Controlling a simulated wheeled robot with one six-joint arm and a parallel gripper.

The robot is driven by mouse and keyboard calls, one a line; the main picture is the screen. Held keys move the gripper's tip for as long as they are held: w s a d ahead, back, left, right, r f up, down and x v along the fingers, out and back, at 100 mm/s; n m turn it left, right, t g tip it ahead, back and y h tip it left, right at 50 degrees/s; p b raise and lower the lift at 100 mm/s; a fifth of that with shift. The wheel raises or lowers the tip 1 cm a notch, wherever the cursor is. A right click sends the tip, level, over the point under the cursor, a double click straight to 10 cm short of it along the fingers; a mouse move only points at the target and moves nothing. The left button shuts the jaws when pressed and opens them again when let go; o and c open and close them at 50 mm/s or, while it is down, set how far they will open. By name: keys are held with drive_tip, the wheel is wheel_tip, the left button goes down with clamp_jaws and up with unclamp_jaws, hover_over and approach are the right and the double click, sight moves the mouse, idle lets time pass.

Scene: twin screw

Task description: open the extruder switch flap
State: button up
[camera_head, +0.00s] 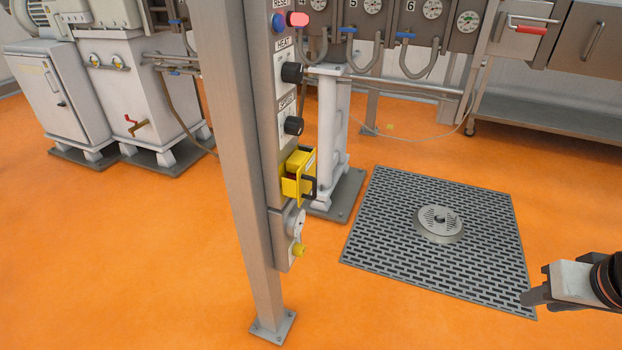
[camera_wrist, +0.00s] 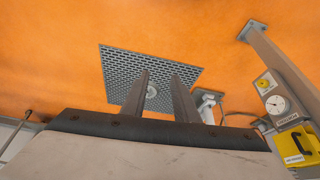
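The yellow extruder switch flap (camera_head: 292,187) with its black handle is on the grey control panel on the post, below two black knobs. It also shows at the right edge of the wrist view (camera_wrist: 297,150), partly cut off. I cannot tell for sure whether it is shut. My gripper (camera_head: 528,299) is at the lower right of the head view, well to the right of the flap and touching nothing. In the wrist view its two fingers (camera_wrist: 160,75) stand apart with nothing held between them.
The metal post (camera_head: 250,180) carries the panel, with a round dial (camera_head: 297,224) and a yellow knob (camera_head: 299,250) below the flap. A floor grate (camera_head: 400,255) lies between post and gripper. A white pedestal (camera_head: 331,130) stands behind the panel. The orange floor in front is clear.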

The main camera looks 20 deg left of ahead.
drive_tip(key=w+a+r+n+g+y, duration=0.1)
drive_tip(key=w+a+r+n+y, duration=0.1)
drive_tip(key=w+a+r+n, duration=0.55)
wheel_tip(320, 180, up, 9)
drive_tip(key=n+g+y, duration=0.3)
drive_tip(key=n+g, duration=0.1)
drive_tip(key=n, duration=0.8)
hover_over(315, 182)
drive_tip(key=w+d, duration=0.1)
drive_tip(key=d, duration=0.5)
drive_tip(key=shift+h, duration=0.3)
drive_tip(key=x, duration=1.6)
drive_tip(key=shift+s+a+f, duration=0.1)
drive_tip(key=shift+a+f, duration=0.05)
drive_tip(key=shift+f, duration=0.2)
drive_tip(key=shift+c, duration=0.7)
clamp_jaws()
